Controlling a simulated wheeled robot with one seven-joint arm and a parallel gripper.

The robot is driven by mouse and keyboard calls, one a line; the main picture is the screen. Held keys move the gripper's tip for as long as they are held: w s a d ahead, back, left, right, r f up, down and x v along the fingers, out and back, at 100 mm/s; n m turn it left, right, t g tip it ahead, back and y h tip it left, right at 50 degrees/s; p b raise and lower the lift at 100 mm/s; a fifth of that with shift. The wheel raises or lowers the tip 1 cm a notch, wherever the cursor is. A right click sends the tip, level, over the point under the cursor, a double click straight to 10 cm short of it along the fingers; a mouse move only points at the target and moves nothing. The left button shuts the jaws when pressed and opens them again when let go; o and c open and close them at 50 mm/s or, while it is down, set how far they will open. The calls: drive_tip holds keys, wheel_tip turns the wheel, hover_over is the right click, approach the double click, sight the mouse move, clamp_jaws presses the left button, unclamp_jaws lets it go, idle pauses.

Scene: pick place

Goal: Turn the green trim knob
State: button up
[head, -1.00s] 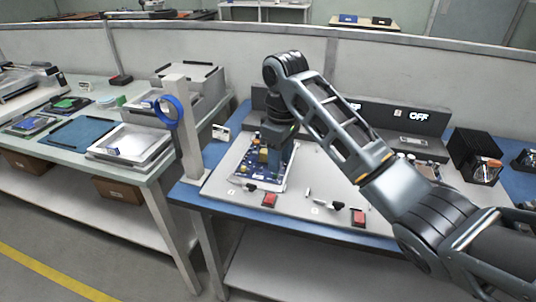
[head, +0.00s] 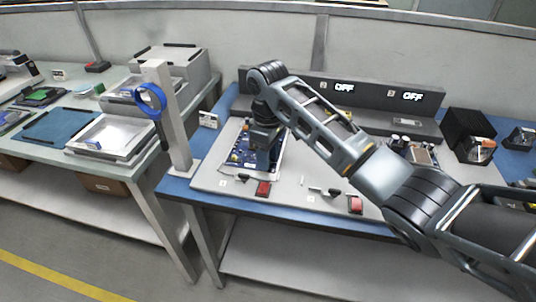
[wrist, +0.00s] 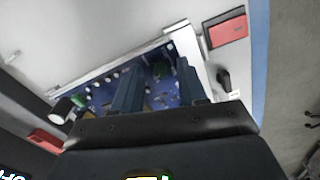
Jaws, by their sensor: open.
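The blue circuit board (head: 240,157) lies on a light grey panel on the blue workbench; it also shows in the wrist view (wrist: 105,92). My gripper (head: 262,168) points down over the board and covers much of it in the head view. In the wrist view its two fingers (wrist: 158,78) stand apart, with board parts visible between them and nothing held. A small green part (wrist: 161,97) shows between the fingers, low and partly hidden. I cannot tell for sure whether it is the green trim knob, or whether the fingers touch anything.
Red buttons (head: 263,188) and (head: 355,204) and black toggles sit along the panel's front. Two displays read OFF (head: 345,87) on the dark rear housing. A second board (head: 424,155) and a black bin (head: 470,130) are at right. A post with a blue ring (head: 150,100) stands at left.

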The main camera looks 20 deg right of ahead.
drive_tip(key=shift+c, duration=0.4)
clamp_jaws()
drive_tip(key=shift+r+p, duration=0.1)
drive_tip(key=shift+p, duration=0.25)
drive_tip(key=m+p, duration=0.2)
drive_tip(key=p, duration=0.1)
drive_tip(key=shift+r+m, duration=0.15)
drive_tip(key=shift+m, duration=0.25)
drive_tip(key=m+p, duration=0.7)
drive_tip(key=m, duration=0.6)
drive_tip(key=m+p, duration=0.1)
drive_tip(key=shift+f+m, duration=0.25)
drive_tip(key=shift+m, duration=0.15)
